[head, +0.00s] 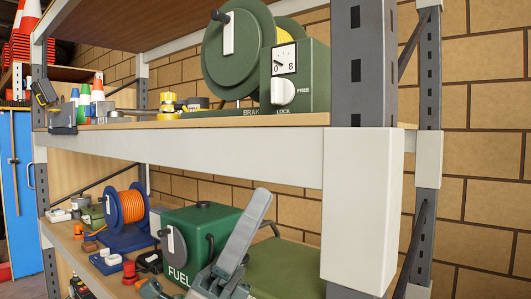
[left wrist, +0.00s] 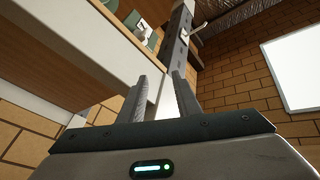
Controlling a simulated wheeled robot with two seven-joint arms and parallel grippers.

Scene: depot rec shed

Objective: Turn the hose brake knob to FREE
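The green hose reel (head: 237,52) with yellow hose stands on the upper shelf. Its white brake knob (head: 283,91) is on the front of the green housing, below a gauge (head: 284,59). FREE is printed to the knob's right and LOCK below it; I cannot tell surely which one it points at. My left gripper (head: 240,236) is below the shelf edge, in front of the lower shelf, apart from the knob. In the left wrist view, its two fingers (left wrist: 159,88) are apart with nothing between them. My right gripper is not in view.
The white front beam (head: 230,158) of the upper shelf lies between my left gripper and the knob. A white-covered post (head: 360,210) stands to the right. A green fuel can (head: 197,230) and an orange cable reel (head: 126,208) are on the lower shelf.

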